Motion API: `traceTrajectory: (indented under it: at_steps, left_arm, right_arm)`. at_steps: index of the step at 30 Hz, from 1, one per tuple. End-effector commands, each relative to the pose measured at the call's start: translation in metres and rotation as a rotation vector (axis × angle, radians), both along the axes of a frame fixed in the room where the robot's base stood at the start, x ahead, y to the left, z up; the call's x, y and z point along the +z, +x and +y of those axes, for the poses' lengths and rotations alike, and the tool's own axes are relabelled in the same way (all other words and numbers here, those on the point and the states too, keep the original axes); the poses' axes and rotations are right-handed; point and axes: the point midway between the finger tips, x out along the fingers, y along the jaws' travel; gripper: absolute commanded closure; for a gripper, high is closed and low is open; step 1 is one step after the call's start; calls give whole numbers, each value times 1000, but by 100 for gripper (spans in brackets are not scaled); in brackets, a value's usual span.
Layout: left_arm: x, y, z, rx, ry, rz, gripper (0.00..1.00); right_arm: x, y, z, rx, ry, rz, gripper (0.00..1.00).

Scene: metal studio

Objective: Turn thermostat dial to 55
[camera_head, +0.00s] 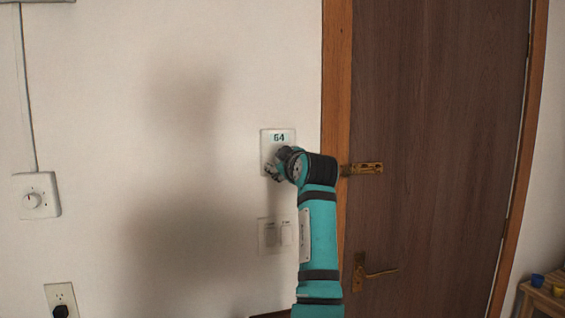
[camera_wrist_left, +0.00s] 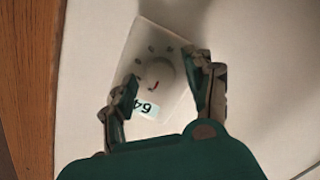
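The thermostat (camera_head: 278,137) is a white plate on the wall, left of the door frame; its display reads 64 in the head view. Its round white dial (camera_wrist_left: 158,73) with a red mark shows in the left wrist view; in the head view my gripper hides it. My left gripper (camera_head: 279,165) is at the lower part of the plate. In the left wrist view the fingers of my left gripper (camera_wrist_left: 161,75) are apart, one on either side of the dial, with gaps visible. I cannot tell how near the fingertips are to the plate. My right gripper is not in view.
A light switch plate (camera_head: 268,235) is below the thermostat, partly behind my arm. A brown door (camera_head: 435,120) with brass hardware is to the right. Another white dial box (camera_head: 38,196) and an outlet (camera_head: 62,298) are at the left. A wooden stand (camera_head: 538,296) is at the lower right.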

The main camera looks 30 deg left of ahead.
Motion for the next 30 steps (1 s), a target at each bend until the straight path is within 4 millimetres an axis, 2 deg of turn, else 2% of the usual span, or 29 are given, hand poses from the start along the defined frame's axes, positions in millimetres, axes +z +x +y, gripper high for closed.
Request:
traceTrajectory:
  at_steps: [8, 21, 30]
  left_arm:
    - [0, -1, -1, -1, 0, 0, 46]
    - [5, -41, -50, -1, 1, -1, 46]
    - [6, -48, -57, 1, 0, 1, 46]
  right_arm:
    - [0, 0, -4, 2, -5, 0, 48]
    - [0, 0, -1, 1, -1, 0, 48]
    - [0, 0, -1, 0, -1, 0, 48]
